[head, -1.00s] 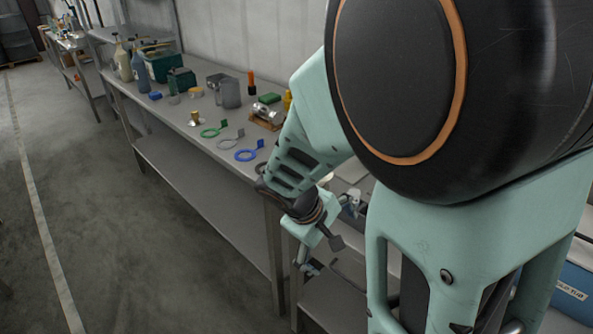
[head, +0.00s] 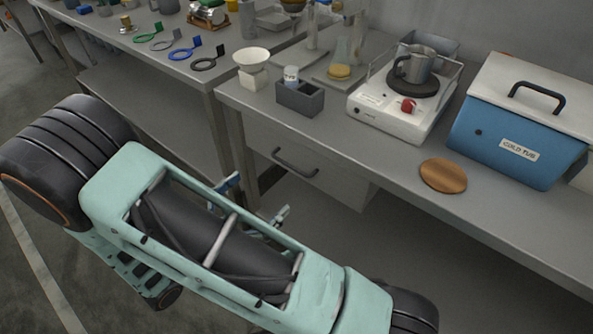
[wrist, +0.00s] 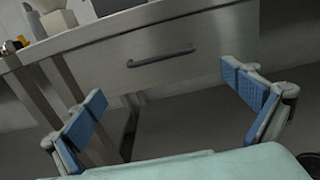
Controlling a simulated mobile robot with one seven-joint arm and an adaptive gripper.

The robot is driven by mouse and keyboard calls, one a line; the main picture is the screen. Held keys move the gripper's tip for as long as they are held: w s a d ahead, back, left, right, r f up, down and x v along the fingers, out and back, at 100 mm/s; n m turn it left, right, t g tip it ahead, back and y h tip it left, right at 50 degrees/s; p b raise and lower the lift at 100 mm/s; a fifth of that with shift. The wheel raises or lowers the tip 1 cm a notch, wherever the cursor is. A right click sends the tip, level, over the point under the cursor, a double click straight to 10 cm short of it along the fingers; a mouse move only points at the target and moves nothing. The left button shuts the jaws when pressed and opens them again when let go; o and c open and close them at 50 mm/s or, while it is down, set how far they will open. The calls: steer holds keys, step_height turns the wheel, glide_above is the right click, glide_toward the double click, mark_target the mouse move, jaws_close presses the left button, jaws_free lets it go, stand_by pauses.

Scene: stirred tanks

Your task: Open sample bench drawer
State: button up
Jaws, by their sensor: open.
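The sample bench drawer (head: 335,180) hangs under the grey bench top and looks shut, its front flush below the edge. Its dark bar handle (head: 295,163) runs across the drawer front. In the wrist view the drawer front (wrist: 205,55) fills the upper middle, with the handle (wrist: 160,58) ahead of and between my fingers. My gripper (wrist: 172,108) is open and empty, its blue-padded fingers wide apart and not touching the handle. In the head view my arm covers most of the gripper (head: 255,203); only parts of the fingers show, below and left of the handle.
On the bench top (head: 365,150) stand a dark grey holder (head: 299,98), a white hotplate (head: 395,112) with a metal jug, a round wooden mat (head: 443,175) and a blue cold tub (head: 515,140). A bench leg (head: 236,150) stands left of the drawer. Below the drawer is open space.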

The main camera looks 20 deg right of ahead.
mark_target(290, 165)
steer(key=b+x, duration=0.1)
steer(key=x, duration=0.9)
steer(key=shift+w+d, duration=0.15)
steer(key=shift+d, duration=0.05)
